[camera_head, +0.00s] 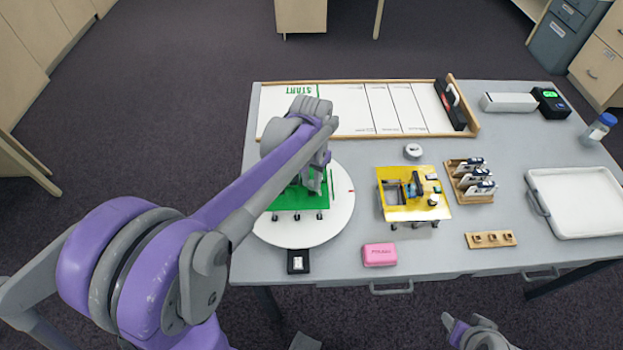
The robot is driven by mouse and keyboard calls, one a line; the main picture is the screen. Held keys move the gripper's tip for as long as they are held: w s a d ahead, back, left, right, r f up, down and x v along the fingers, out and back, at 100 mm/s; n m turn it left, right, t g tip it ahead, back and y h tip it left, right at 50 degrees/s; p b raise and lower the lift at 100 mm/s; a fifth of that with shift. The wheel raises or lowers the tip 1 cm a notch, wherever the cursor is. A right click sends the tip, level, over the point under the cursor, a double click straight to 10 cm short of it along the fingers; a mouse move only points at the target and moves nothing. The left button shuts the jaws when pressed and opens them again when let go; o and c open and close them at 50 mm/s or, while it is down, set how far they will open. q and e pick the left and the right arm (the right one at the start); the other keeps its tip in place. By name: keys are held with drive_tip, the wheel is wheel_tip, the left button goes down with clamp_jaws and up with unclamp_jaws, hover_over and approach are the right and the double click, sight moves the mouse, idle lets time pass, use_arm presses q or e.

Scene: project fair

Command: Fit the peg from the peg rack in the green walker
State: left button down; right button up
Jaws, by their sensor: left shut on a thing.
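The green walker (290,200), a green plate on several small dark feet, stands on a round white turntable (275,232). My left gripper (318,183) points down over the walker and is shut. My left arm and hand cover much of the walker's top. The peg between the fingers is too hidden to make out clearly. A small wooden rack (490,239) with several dark square spots, apparently the peg rack, lies at the front right of the table. My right gripper (480,334) is low at the bottom edge, away from the table; its fingers are unclear.
A yellow walker (410,212) stands right of the turntable. A wooden card holder (470,196), white tray (580,210), pink box (379,255) and black device (298,262) are around. A white START board (345,106) lies at the back.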

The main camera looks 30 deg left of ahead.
use_arm(q)
drive_tip(key=shift+f+b, duration=0.55)
drive_tip(key=shift+f, duration=0.25)
use_arm(e)
drive_tip(key=shift+s+f, duration=0.15)
drive_tip(key=shift+f, duration=0.5)
idle(0.9)
use_arm(q)
drive_tip(key=c, duration=0.6)
unclamp_jaws()
drive_tip(key=shift+r, duration=0.2)
use_arm(e)
drive_tip(key=shift+r, duration=0.15)
use_arm(q)
drive_tip(key=shift+r+p, duration=2.25)
drive_tip(key=shift+r, duration=1.35)
use_arm(e)
drive_tip(key=r, duration=0.1)
drive_tip(key=w+r, duration=0.1)
drive_tip(key=r, duration=0.3)
drive_tip(key=shift+w+r, duration=0.15)
drive_tip(key=shift+w, duration=0.2)
